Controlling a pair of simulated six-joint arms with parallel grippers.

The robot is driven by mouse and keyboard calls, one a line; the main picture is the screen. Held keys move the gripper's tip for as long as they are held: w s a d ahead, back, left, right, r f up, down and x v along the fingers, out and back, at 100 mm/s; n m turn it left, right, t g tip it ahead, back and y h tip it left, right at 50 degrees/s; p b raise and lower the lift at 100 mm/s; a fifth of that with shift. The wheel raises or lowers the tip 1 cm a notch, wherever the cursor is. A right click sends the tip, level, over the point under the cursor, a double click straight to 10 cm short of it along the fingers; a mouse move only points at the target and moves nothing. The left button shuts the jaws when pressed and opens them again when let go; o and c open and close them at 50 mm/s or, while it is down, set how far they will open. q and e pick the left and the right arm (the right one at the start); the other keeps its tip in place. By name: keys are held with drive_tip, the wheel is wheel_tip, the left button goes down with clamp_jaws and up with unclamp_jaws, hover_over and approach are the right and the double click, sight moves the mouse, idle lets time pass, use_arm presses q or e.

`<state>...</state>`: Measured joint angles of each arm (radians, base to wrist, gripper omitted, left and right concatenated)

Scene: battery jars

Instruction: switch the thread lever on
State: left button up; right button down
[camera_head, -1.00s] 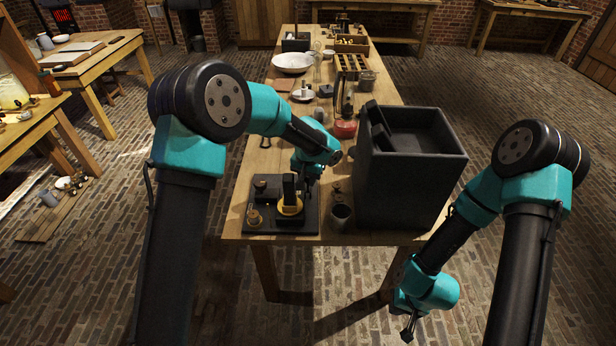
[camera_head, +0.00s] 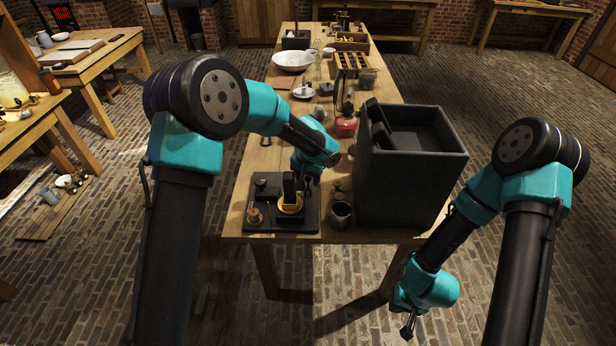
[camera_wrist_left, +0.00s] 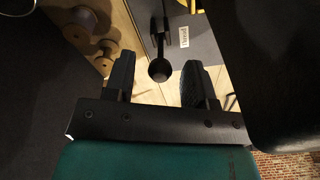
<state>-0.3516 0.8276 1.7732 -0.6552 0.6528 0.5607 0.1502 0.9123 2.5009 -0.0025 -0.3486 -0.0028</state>
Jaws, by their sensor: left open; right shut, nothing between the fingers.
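A black base (camera_head: 284,224) sits at the near left of the bench, with a yellow ring (camera_head: 290,204), a dark upright block and brass knobs on it. In the left wrist view a black lever with a ball knob (camera_wrist_left: 160,70) sticks out beside a small pale label (camera_wrist_left: 183,37), whose text is too small to read surely. My left gripper (camera_wrist_left: 158,84) is open, its fingers on either side of the ball knob with gaps visible. In the head view it is mostly hidden below the teal wrist. My right gripper (camera_head: 408,331) is shut and empty, low in front of the bench.
A large black open box (camera_head: 410,180) stands right of the base. A small metal cup (camera_head: 340,213) stands between them. Farther back are a red-based item (camera_head: 345,127), a white bowl (camera_head: 293,61) and a wooden rack (camera_head: 351,61).

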use_arm(q)
wheel_tip(320, 180, up, 17)
drive_tip(key=s, duration=0.2)
drive_tip(key=shift+r, duration=0.15)
idle(0.5)
drive_tip(key=w+a+m+g, duration=0.1)
drive_tip(key=w+m, duration=0.1)
drive_tip(key=m, duration=0.1)
drive_tip(key=w+a+m+g+h, duration=0.1)
drive_tip(key=w+m+g, duration=0.1)
drive_tip(key=w, duration=0.1)
drive_tip(key=w+a+m+g, duration=0.1)
drive_tip(key=w+m, duration=0.1)
drive_tip(key=m, duration=0.1)
drive_tip(key=shift+w+f+m+g+h, duration=0.3)
drive_tip(key=shift+w+f+g+h, duration=0.05)
drive_tip(key=shift+f+g+h, duration=0.05)
drive_tip(key=x, duration=1.7)
drive_tip(key=shift+d+f, duration=0.1)
drive_tip(key=shift+f, duration=0.1)
